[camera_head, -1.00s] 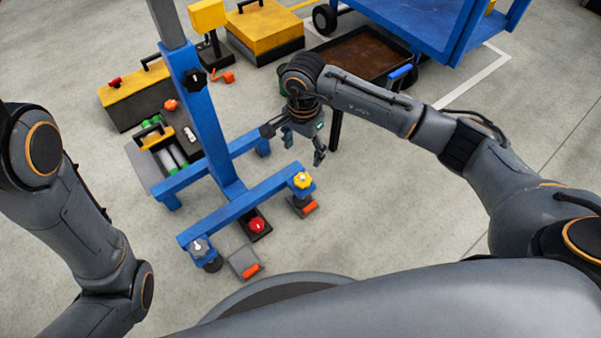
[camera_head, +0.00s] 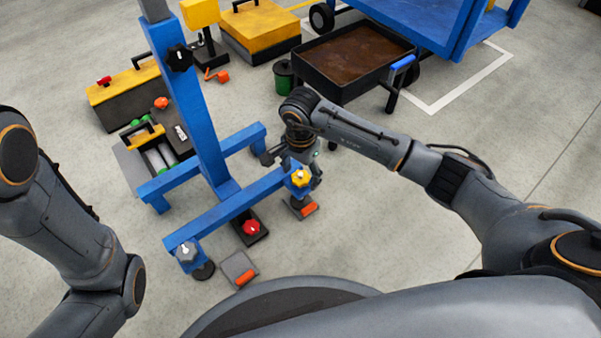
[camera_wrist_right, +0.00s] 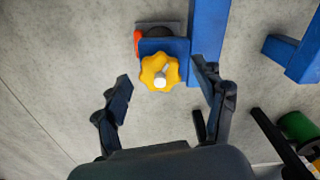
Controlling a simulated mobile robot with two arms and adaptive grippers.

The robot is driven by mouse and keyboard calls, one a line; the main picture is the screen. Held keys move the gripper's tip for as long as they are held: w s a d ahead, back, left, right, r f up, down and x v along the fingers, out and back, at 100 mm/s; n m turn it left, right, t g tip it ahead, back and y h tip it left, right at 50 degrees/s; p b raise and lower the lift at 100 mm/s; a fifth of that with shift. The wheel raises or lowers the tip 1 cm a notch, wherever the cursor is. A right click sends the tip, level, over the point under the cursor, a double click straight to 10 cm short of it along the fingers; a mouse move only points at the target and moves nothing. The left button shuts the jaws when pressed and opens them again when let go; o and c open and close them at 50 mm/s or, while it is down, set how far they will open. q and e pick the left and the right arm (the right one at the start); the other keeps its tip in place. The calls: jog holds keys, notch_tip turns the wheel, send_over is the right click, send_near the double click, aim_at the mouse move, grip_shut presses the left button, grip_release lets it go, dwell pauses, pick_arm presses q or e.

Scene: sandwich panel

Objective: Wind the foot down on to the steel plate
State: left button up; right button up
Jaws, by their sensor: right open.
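The blue stand (camera_head: 235,212) has a yellow star knob (camera_head: 300,178) at the right end of its front beam and a grey knob (camera_head: 186,252) at the left end. Below the yellow knob lies a steel plate with an orange tab (camera_head: 308,210); the foot is mostly hidden. In the right wrist view the yellow knob (camera_wrist_right: 153,76) sits just ahead of the fingers, with the plate (camera_wrist_right: 172,26) behind its blue bracket. My right gripper (camera_wrist_right: 168,88) is open, its fingers on either side of the knob's near side, apart from it. My left gripper is out of view.
Another plate with an orange tab (camera_head: 238,265) lies on the floor at front centre. A red knob (camera_head: 250,227) sits on a dark base by the beam. A black tray stand (camera_head: 355,60) and a green can (camera_head: 283,76) stand behind my right arm. Floor to the right is clear.

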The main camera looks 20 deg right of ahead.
jog(key=c, duration=1.1)
jog(key=shift+c, duration=0.2)
